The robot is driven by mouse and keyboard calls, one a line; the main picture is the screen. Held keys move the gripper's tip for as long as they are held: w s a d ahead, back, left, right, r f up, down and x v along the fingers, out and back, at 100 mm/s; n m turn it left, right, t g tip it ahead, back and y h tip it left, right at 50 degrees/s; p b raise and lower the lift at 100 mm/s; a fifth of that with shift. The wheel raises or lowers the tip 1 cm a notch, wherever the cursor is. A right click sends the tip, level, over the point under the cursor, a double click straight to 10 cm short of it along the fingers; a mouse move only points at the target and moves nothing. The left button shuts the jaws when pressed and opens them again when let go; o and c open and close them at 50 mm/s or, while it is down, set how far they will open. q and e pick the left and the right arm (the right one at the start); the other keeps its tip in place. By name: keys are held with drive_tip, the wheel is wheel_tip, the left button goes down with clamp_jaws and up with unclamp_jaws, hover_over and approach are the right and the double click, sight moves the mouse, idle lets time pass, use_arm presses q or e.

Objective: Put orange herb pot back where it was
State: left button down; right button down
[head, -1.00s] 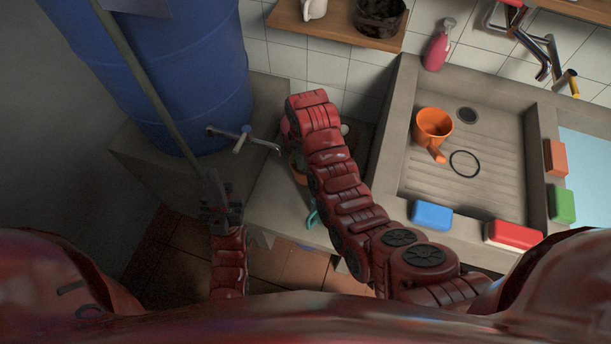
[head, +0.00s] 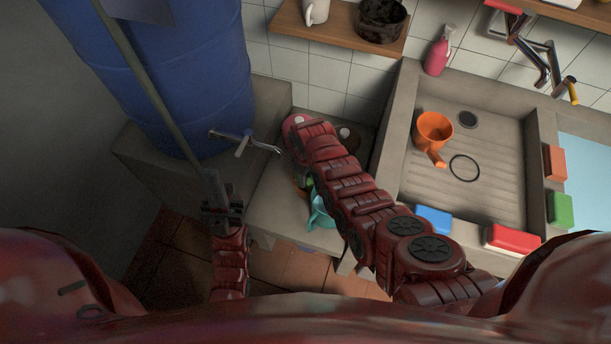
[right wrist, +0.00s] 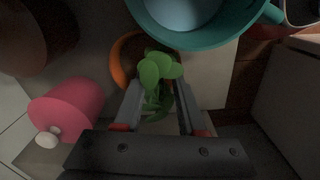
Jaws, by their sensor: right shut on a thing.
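The orange herb pot (right wrist: 118,62) shows in the right wrist view as a curved orange rim with green leaves (right wrist: 160,72) at the fingertips. Whether the pot's base touches the counter is hidden. My left gripper (head: 222,208) is at the lower left, at the lower end of a long pole (head: 150,85); its jaws are unclear.
A teal container (right wrist: 185,40) with a handle is close beside the herb pot. A pink object (right wrist: 68,105) and a dark brown round object (right wrist: 32,38) stand nearby. The blue barrel's tap (head: 240,138) juts out at left. The sink (head: 470,185) is at right.

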drive_tip(key=c, duration=0.9)
unclamp_jaws()
drive_tip(key=shift+f, duration=0.15)
drive_tip(key=shift+c, duration=0.2)
drive_tip(key=o, duration=0.4)
drive_tip(key=shift+o, duration=0.2)
